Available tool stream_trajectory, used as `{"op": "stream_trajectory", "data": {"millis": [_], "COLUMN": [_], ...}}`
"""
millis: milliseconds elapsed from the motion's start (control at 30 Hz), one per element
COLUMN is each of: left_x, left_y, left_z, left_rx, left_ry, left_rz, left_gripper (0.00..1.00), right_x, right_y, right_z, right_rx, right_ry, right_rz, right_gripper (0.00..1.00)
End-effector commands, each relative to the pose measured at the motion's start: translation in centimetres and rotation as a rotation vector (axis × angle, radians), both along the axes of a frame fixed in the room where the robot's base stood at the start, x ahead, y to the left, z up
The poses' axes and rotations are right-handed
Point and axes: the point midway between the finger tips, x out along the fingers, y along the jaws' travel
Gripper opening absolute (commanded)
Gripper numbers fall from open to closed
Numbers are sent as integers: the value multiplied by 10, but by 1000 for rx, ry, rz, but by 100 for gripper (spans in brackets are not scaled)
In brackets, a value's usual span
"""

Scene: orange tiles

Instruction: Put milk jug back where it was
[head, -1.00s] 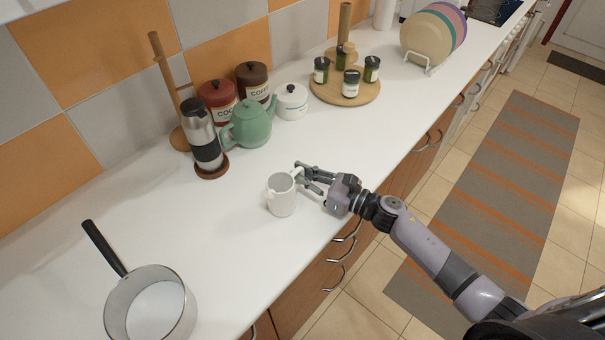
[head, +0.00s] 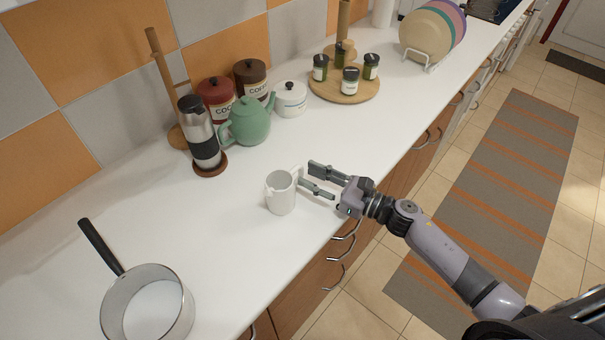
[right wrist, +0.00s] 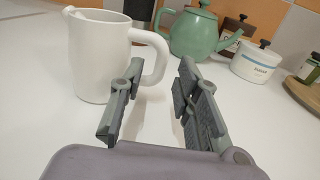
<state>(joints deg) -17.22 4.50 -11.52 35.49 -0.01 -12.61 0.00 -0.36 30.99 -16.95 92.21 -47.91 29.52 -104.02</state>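The white milk jug (head: 281,193) stands upright on the white counter (head: 232,240), with its handle toward my right gripper. It also shows in the right wrist view (right wrist: 97,60), at the left, with its handle on the right side. My right gripper (head: 319,180) is open and empty just to the right of the jug. In the right wrist view, the open fingers (right wrist: 155,95) show in front of the handle, the left one overlapping the jug's lower part. Whether that finger touches the jug I cannot tell. My left gripper is not in view.
A saucepan (head: 148,305) sits at the front left. A coffee press (head: 199,135), green teapot (head: 248,122), canisters (head: 217,97) and white sugar pot (head: 290,99) stand along the wall. A round board (head: 345,93) holds small jars. The counter around the jug is clear.

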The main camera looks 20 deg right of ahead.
Motion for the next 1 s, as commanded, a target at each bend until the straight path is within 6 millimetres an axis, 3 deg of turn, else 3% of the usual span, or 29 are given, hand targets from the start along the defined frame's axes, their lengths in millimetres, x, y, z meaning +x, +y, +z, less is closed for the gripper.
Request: {"op": "stream_trajectory", "data": {"millis": [200, 400, 1000], "left_x": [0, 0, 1], "left_y": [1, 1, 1], "left_z": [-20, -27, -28], "left_rx": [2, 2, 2], "left_ry": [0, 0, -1], "left_rz": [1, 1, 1], "left_gripper": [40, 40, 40], "right_x": [-36, -56, -61], "right_y": [-35, -54, -60], "right_z": [-5, -3, 0], "right_rx": [-2, -1, 0], "right_ry": [2, 1, 0], "right_rz": [-1, -1, -1], "right_gripper": [30, 30, 30]}}
